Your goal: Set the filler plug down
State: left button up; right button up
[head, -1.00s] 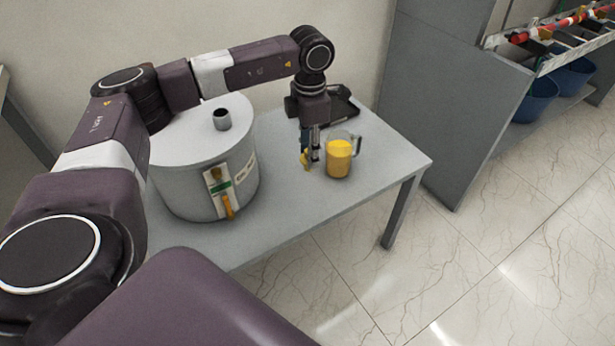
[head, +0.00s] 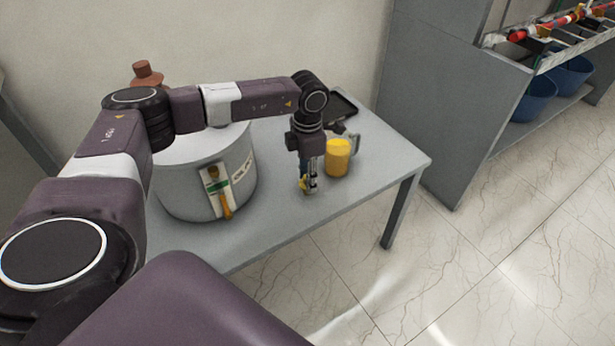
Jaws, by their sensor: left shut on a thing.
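My left gripper (head: 308,187) points down just above or at the grey table top, left of the jug. It is shut on the filler plug (head: 302,182), of which only a small yellow part shows beside the fingers. I cannot tell whether the plug touches the table. The grey table (head: 285,215) is bare around the gripper on its near side. My right gripper is not in view.
A round grey tank (head: 180,190) with a gauge strip stands on the left of the table. A brown bushing (head: 147,75) rises behind my arm. A jug of yellow liquid (head: 338,158) stands close right of the gripper. A black tray (head: 340,108) lies behind.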

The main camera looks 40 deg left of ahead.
pick_arm(q)
jog(key=shift+f, duration=0.1)
jog(key=o, duration=1)
